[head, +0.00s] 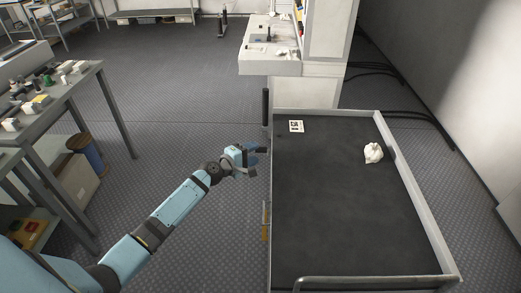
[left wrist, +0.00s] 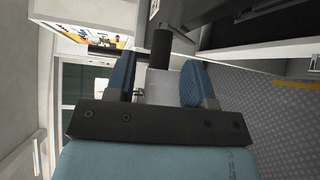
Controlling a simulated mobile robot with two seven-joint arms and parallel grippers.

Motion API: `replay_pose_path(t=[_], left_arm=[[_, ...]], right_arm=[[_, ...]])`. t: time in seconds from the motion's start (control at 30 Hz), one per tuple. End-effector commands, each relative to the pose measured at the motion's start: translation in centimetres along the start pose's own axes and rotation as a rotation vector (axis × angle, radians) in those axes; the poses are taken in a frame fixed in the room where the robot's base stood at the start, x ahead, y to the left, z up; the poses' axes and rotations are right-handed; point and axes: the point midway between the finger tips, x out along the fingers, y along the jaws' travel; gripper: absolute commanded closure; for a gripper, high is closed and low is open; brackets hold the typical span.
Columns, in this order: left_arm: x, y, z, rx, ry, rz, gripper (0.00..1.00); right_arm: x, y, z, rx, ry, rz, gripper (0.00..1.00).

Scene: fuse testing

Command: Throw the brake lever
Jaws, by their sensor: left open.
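The brake lever (head: 265,106) is an upright black handle at the far left corner of the cart. My left gripper (head: 257,160) is beside the cart's left edge, nearer to me than the lever and lower in the head view. In the left wrist view my open left gripper (left wrist: 158,80) shows two blue fingers with a gap between them. A black cylinder, which looks like the lever (left wrist: 162,48), shows ahead of that gap. I cannot tell whether it touches a finger. My right gripper is not in view.
The cart (head: 335,225) has a dark bed with a raised light rim. A crumpled white thing (head: 373,152) and a white printed card (head: 296,126) lie on it. A workbench (head: 85,85) stands left, a white station (head: 270,66) beyond. Floor left of the cart is clear.

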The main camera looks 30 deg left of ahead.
Motion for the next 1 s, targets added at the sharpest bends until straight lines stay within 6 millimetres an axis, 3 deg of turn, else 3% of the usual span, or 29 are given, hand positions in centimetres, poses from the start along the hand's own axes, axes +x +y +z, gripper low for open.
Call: replay_pose_path(t=[0.2,0.6,0.63,0.83,1.0], left_arm=[[3.1,0.0,0.0,0.000,0.000,0.000,0.52],[3.9,0.0,0.1,0.001,-0.001,-0.001,0.52],[3.9,0.0,0.1,0.001,-0.001,-0.001,0.54],[3.9,0.0,0.0,0.001,0.000,-0.001,1.00],[3.9,0.0,0.0,0.001,0.000,0.000,1.00]], right_arm=[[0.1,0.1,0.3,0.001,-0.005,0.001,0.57],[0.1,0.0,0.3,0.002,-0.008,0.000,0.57],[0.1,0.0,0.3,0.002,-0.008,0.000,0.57],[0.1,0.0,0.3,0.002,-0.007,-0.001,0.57],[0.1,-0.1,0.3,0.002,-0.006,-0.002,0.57]])
